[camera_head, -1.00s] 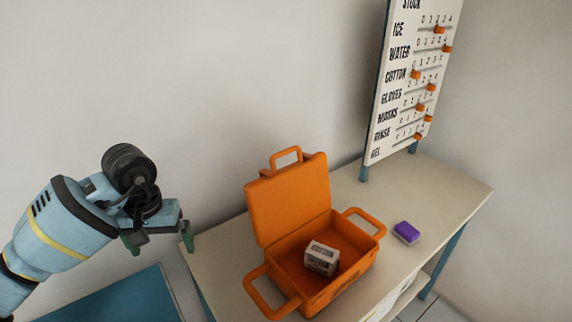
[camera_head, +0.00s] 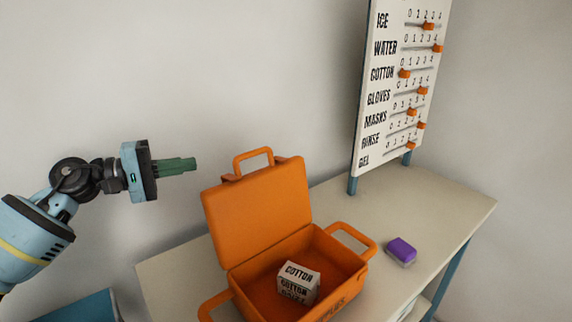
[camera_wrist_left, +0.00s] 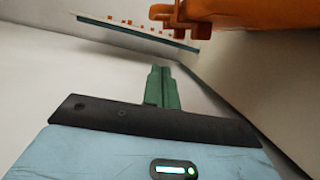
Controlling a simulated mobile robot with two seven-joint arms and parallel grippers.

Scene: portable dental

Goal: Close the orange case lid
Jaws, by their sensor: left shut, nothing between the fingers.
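The orange case (camera_head: 350,283) stands on the table with its lid (camera_head: 258,212) open, raised and leaning back toward the wall. A handle tops the lid. A white box marked COTTON (camera_head: 298,282) sits inside the case. My left gripper (camera_head: 194,164) is shut and empty, in the air to the left of the lid's top, apart from it. In the left wrist view its green fingers (camera_wrist_left: 162,86) are together, and part of the orange case (camera_wrist_left: 240,16) shows at the top. My right gripper is not in view.
A stock board (camera_head: 395,90) with orange sliders stands at the table's back. A blue surface (camera_head: 80,308) is at the lower left.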

